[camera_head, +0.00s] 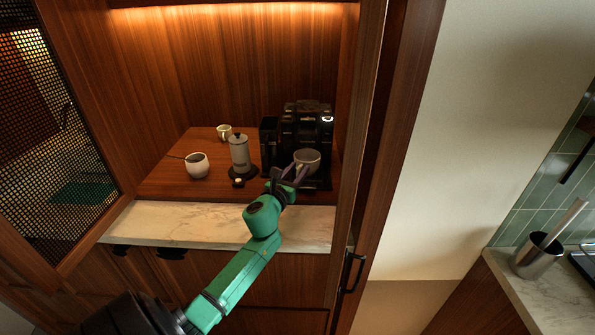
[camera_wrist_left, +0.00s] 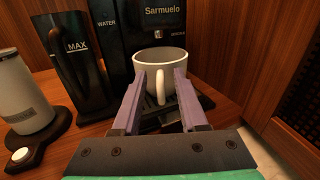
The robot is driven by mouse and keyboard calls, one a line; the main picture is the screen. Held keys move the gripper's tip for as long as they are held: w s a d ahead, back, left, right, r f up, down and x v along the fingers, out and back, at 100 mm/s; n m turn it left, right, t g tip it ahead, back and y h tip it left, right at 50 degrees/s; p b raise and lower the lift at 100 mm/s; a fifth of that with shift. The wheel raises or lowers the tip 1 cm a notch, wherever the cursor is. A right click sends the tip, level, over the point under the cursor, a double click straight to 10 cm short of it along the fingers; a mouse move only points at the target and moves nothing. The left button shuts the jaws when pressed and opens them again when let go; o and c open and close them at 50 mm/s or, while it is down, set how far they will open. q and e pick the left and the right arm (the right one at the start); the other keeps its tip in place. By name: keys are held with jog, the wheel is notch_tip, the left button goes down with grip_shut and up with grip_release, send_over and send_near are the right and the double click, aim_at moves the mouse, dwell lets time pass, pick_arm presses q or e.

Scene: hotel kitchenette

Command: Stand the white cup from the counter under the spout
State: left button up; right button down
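The white cup (camera_head: 307,154) is upright at the front of the black coffee machine (camera_head: 308,112). In the left wrist view the cup (camera_wrist_left: 161,66) is over the dark drip tray (camera_wrist_left: 150,124), below the "Sarmuelo" label, its handle facing me. My left gripper (camera_head: 288,176) is just in front of the cup. In the wrist view its purple fingers (camera_wrist_left: 161,76) are apart on both sides of the handle, with gaps showing. My right gripper is not in view.
A metal canister (camera_head: 239,152) on a dark base, a white round pot (camera_head: 197,168) and a small pale cup (camera_head: 224,131) stand left of the machine on the wooden counter (camera_head: 160,184). The cabinet's side wall (camera_head: 347,150) is close on the right. The marble front edge (camera_head: 170,222) is clear.

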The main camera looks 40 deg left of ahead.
pick_arm(q)
jog(key=shift+r, duration=0.2)
jog(key=b+v, duration=0.1)
jog(key=v, duration=1.1)
